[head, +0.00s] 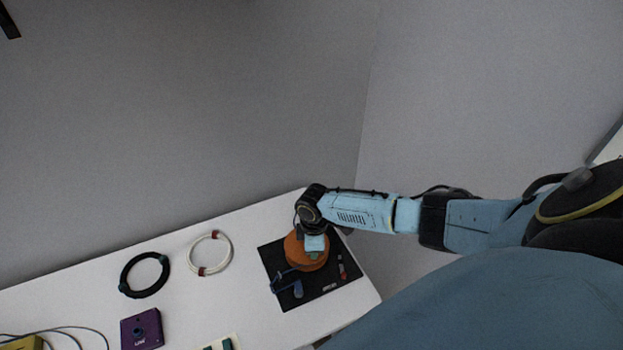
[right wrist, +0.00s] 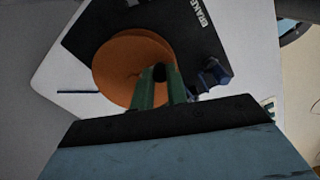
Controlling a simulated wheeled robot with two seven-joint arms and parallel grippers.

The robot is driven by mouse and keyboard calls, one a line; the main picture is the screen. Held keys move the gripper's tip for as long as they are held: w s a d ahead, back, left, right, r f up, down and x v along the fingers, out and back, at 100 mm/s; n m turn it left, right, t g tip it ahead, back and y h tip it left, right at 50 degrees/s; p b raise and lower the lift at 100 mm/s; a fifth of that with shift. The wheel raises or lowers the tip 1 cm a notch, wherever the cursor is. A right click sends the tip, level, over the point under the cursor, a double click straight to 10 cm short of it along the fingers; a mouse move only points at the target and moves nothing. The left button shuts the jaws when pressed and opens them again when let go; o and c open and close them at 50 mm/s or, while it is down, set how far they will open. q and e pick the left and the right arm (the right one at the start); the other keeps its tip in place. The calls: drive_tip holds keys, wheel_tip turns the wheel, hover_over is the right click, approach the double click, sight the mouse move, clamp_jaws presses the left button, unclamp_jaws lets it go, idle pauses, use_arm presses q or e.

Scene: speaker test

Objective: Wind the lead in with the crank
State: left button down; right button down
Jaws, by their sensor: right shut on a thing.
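An orange reel (head: 294,247) sits on a black board at the right end of the white table; it also shows in the right wrist view (right wrist: 118,68). My right gripper (head: 314,254) is over the reel and hides part of it. In the right wrist view, its green fingers (right wrist: 159,88) are closed around a dark knob (right wrist: 159,72), which looks like the crank's handle. The rest of the crank is hidden. A blue bracket-like part (head: 292,287) stands on the board in front of the reel. I cannot make out the lead clearly. My left gripper is not in view.
The black board (head: 322,287) carries a red-and-white mark and BRAKE lettering. To the left on the table lie a white coil (head: 229,260), a black coil (head: 125,272), a purple box (head: 130,333) and a yellow box (head: 22,343) with cables. A wall stands behind.

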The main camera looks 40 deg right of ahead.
drive_tip(key=shift+w+d+r, duration=0.1)
idle(0.5)
drive_tip(key=c, duration=1.4)
unclamp_jaws()
wheel_tip(320, 180, up, 13)
drive_tip(key=shift+r+p, duration=0.15)
drive_tip(key=shift+p, duration=0.45)
